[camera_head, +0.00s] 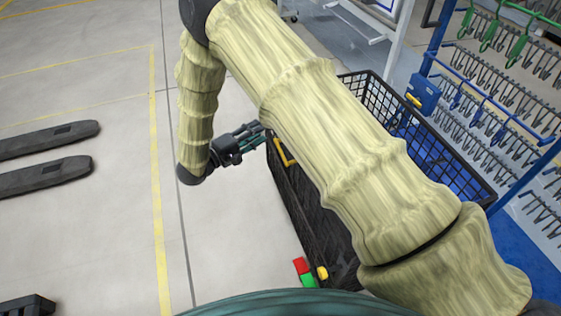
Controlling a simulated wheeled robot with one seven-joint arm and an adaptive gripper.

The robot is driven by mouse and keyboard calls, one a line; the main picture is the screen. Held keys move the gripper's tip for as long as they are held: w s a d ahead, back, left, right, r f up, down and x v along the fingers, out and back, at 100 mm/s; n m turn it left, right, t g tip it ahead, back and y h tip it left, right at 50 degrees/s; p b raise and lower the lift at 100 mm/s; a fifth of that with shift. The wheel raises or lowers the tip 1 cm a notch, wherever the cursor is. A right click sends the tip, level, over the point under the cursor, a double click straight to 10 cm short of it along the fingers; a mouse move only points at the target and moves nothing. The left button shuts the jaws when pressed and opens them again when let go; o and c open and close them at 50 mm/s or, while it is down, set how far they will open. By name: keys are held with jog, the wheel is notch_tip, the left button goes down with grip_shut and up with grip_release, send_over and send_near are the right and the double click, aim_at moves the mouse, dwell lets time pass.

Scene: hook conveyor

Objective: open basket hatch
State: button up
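The basket is a black mesh crate (368,82) right of the middle, partly hidden behind my padded arm. Its left side (303,205) is a dark panel facing the open floor. A yellow handle (285,152) shows near the far upper end of that side; I cannot tell whether it belongs to the hatch. My gripper (262,131) is just left of the basket's far left corner, close to the yellow handle. It is small and seen from the side, so its finger opening and any contact are unclear. The inside of the basket is mostly covered by my arm.
A blue box (424,93) with a yellow part sits at the basket's right rim. Racks with rows of hooks (500,70) stand at right. A red and green block (303,270) is near the basket's lower end. Floor at left is clear; dark forks (45,178) lie farther left.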

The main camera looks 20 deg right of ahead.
notch_tip(320, 180, down, 16)
jog(key=b, duration=1.4)
jog(key=shift+b+x, duration=1.25)
jog(key=shift+x, duration=4.2)
jog(key=shift+f, duration=0.1)
jog(key=shift+c, duration=0.4)
grip_shut()
